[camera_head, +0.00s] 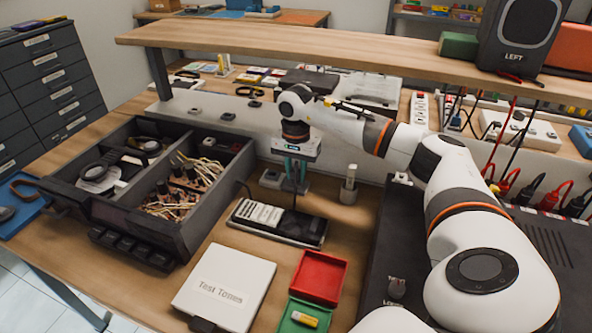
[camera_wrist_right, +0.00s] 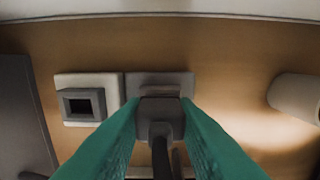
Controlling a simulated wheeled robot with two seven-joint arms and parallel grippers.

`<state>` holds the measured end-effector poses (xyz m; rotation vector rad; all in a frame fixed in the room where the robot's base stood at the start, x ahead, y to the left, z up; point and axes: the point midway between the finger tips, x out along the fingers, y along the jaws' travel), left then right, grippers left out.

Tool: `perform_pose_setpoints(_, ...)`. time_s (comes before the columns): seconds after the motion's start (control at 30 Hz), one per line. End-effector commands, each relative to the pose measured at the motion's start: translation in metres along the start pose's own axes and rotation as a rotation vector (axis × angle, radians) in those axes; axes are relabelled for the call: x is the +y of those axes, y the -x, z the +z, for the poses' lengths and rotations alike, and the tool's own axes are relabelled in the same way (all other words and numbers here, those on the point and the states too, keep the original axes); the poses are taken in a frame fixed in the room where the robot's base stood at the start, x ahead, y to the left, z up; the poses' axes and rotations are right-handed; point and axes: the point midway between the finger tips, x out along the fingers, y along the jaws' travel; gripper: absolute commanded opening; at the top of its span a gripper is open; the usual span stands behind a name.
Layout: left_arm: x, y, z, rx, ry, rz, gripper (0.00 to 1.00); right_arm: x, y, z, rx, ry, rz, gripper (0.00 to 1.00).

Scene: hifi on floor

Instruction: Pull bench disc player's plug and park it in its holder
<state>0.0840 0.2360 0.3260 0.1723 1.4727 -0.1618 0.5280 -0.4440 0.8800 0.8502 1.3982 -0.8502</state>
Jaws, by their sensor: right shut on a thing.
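My right gripper (camera_head: 295,180) reaches down to the bench behind a black and silver device (camera_head: 278,222), which may be the disc player. Its teal fingers are shut on a dark plug (camera_wrist_right: 160,112) with a black cord running toward the lower edge of the right wrist view. The plug is in front of a dark grey plate (camera_wrist_right: 178,83); I cannot tell whether it is seated there. Beside that plate is a pale block with a square dark recess (camera_wrist_right: 85,101), also visible left of the fingers in the head view (camera_head: 271,179). My left gripper is not in view.
A dark divided tray (camera_head: 187,240) with cables stands at the left. A pale cylinder (camera_head: 348,190) stands right of the gripper. A white "Test Tones" case (camera_head: 222,291) and a red tray (camera_head: 320,277) lie in front. A wooden shelf (camera_head: 330,45) spans above.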

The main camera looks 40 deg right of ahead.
Motion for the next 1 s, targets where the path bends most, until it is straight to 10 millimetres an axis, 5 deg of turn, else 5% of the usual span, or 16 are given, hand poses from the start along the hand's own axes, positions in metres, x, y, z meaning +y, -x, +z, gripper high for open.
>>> perform_pose_setpoints(0.3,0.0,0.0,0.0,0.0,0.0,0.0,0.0,0.0,0.0,0.0,0.0,0.0,0.0,0.06)
perform_pose_setpoints(0.33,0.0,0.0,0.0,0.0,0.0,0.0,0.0,0.0,0.0,0.0,0.0,0.0,0.0,0.29)
perform_pose_setpoints(0.47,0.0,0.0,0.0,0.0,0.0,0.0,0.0,0.0,0.0,0.0,0.0,0.0,0.0,0.5)
perform_pose_setpoints(0.8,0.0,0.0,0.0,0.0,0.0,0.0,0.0,0.0,0.003,0.0,0.0,0.0,0.001,0.51)
perform_pose_setpoints(1.0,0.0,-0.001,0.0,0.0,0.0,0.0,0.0,0.001,0.032,0.001,-0.003,0.0,0.005,0.51)
